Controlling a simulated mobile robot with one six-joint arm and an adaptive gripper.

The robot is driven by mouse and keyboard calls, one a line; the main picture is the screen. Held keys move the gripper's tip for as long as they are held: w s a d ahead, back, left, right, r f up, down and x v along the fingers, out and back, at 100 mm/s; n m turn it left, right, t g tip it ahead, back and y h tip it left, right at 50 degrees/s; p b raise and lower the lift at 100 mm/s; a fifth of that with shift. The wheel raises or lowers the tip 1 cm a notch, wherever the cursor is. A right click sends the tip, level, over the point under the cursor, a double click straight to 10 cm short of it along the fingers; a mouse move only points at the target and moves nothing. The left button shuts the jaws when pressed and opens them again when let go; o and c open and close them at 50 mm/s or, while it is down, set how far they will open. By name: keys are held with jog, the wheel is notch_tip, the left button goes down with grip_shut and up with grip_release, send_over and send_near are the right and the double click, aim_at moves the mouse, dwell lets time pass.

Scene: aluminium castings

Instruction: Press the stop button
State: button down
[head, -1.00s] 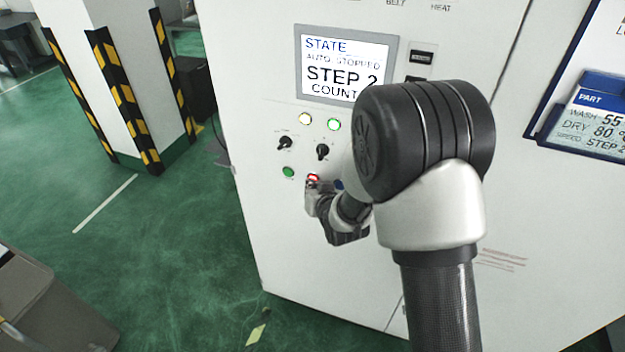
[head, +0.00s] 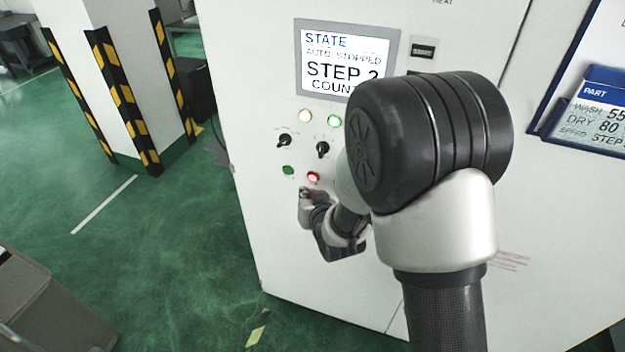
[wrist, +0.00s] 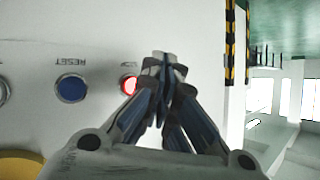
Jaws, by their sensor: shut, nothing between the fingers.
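The red stop button (head: 313,177) is lit on the white machine panel, to the right of a green button (head: 288,170). It also shows lit red in the wrist view (wrist: 129,85), just left of my fingertips. My gripper (head: 305,193) is shut and empty, and its tips are below and slightly left of the red button in the head view. The tips (wrist: 163,62) look apart from the button. The screen (head: 345,62) reads "STATE AUTO STOPPED STEP 2"; my arm hides part of it.
A blue reset button (wrist: 71,87) sits beside the red one. Two black selector knobs (head: 322,149) and two lit lamps (head: 334,121) are above. A striped pillar (head: 125,95) stands at left, with open green floor between. A grey bin (head: 50,305) is at lower left.

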jog(key=shift+s+a+b, duration=0.2)
jog(key=shift+s+a, duration=0.05)
jog(key=shift+s, duration=0.4)
jog(key=shift+s+a+b, duration=0.15)
jog(key=shift+s+a, duration=0.05)
jog(key=shift+s, duration=0.4)
jog(key=s+d+r+g+h+b, duration=0.1)
jog(key=s+d+r+g+h, duration=0.1)
jog(key=s+d+r, duration=0.65)
jog(key=s+d+r+g+h+b, duration=0.1)
jog(key=s+d+r+g, duration=0.4)
jog(key=s, duration=0.6)
jog(key=s+d+f+b, duration=0.1)
jog(key=s+d, duration=0.2)
jog(key=s, duration=0.9)
jog(key=shift+d+m+h, duration=0.15)
jog(key=shift+m+h, duration=0.25)
